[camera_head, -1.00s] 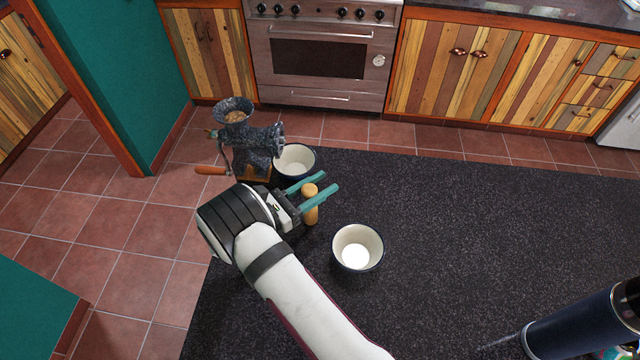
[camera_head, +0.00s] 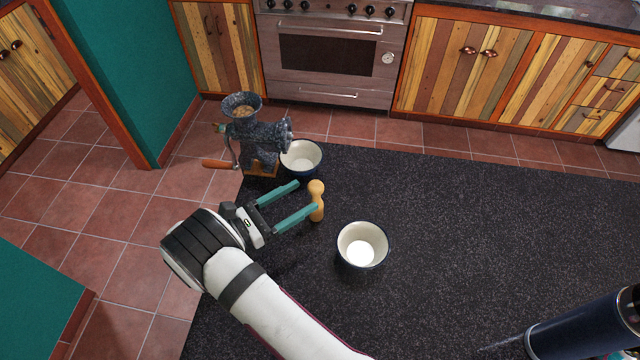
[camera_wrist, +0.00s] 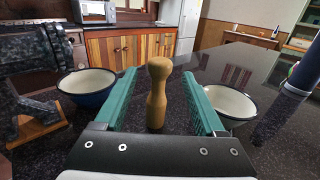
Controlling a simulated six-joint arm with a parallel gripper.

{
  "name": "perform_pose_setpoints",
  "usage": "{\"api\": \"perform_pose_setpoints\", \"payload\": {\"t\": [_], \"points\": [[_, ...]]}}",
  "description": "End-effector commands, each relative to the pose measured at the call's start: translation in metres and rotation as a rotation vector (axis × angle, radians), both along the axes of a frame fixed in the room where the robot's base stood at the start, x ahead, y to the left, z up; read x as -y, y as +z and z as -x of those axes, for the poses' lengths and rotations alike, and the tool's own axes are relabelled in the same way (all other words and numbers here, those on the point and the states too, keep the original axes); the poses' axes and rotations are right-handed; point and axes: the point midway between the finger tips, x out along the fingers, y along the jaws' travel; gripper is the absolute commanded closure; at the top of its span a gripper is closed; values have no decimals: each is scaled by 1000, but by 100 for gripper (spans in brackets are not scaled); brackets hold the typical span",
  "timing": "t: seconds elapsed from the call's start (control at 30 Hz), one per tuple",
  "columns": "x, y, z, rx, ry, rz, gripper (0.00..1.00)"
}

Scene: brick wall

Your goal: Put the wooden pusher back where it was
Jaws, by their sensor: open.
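The wooden pusher (camera_head: 317,200) stands upright on the dark speckled counter, between the two bowls. In the wrist view the pusher (camera_wrist: 157,92) shows between and beyond the teal fingers. My gripper (camera_head: 306,196) is open, with its fingertips close to the pusher and nothing held. The meat grinder (camera_head: 256,135) stands at the counter's far left corner, with some food in its top hopper (camera_head: 242,104). In the wrist view the grinder (camera_wrist: 30,75) is at the left, partly cut off.
One enamel bowl (camera_head: 302,158) sits beside the grinder, under its outlet side. Another bowl (camera_head: 362,246) sits right of and nearer than the pusher. A dark blue cylinder (camera_head: 585,325) is at the lower right. The counter's right half (camera_head: 500,230) is mostly clear.

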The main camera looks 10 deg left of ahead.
Motion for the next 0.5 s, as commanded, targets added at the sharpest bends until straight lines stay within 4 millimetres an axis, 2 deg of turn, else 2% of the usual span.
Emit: {"api": "perform_pose_setpoints", "payload": {"t": [0.13,0.37,0.43,0.47,0.5], "points": [[-22,0,21,0,2,0,28],[-28,1,29,-1,-6,-4,28],[-14,12,25,1,-62,-49,28],[-2,20,22,2,-112,-89,28],[21,36,20,9,-203,-162,28]]}}
